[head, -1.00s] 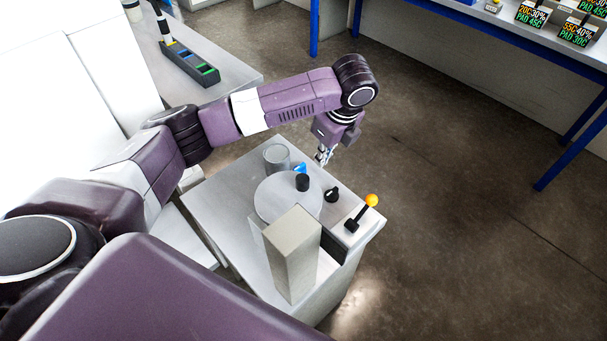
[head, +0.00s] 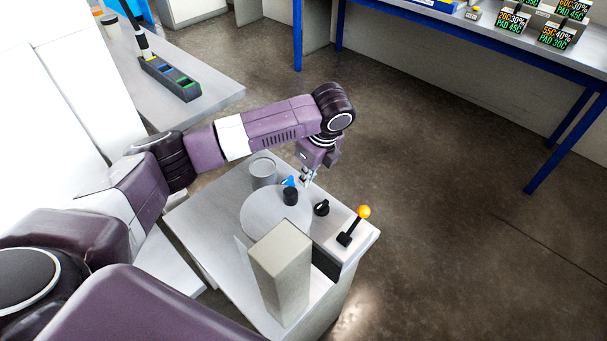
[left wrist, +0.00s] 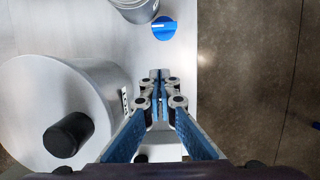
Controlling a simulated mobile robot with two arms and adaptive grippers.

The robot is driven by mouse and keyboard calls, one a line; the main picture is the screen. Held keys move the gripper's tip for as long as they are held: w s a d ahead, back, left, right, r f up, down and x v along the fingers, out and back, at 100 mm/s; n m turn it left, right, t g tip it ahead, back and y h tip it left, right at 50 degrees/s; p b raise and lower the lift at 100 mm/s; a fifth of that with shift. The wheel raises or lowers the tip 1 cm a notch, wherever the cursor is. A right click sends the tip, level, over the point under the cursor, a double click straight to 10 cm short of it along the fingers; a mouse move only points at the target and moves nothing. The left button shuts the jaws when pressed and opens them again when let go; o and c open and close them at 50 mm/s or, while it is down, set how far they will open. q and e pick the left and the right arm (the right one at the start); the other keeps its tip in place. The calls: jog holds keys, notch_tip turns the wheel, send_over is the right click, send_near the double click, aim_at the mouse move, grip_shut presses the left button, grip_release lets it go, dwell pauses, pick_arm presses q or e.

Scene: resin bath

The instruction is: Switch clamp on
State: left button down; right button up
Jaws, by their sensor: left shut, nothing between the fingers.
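A grey machine (head: 205,222) has several controls on its top. They are a blue knob (head: 289,181), a black knob (head: 321,207) and a black lever with an orange ball (head: 363,212). I cannot tell which one is the clamp switch. My left gripper (head: 307,178) points down beside the blue knob, near the machine's far edge. In the left wrist view its fingertips (left wrist: 158,78) are together and empty. The blue knob (left wrist: 164,28) shows ahead of them, apart from them in the picture. The gap in height is unclear. My right gripper is not in view.
A round plate (head: 262,215) with a black cylinder (head: 290,197) on it, a metal cup (head: 263,172) and a tall grey box (head: 282,270) stand on the machine. A bench with a black tray (head: 170,76) is at upper left. Floor at right is clear.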

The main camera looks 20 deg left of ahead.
aim_at(291, 183)
pick_arm(q)
jog(key=x, duration=0.7)
jog(key=shift+a+f, duration=0.1)
jog(key=shift+f, duration=0.1)
jog(key=a, duration=0.1)
jog(key=w+a+p, duration=0.1)
jog(key=shift+a+r, duration=0.2)
jog(key=shift+a, duration=0.05)
jog(key=shift+w+a, duration=0.15)
jog(key=shift+a, duration=0.45)
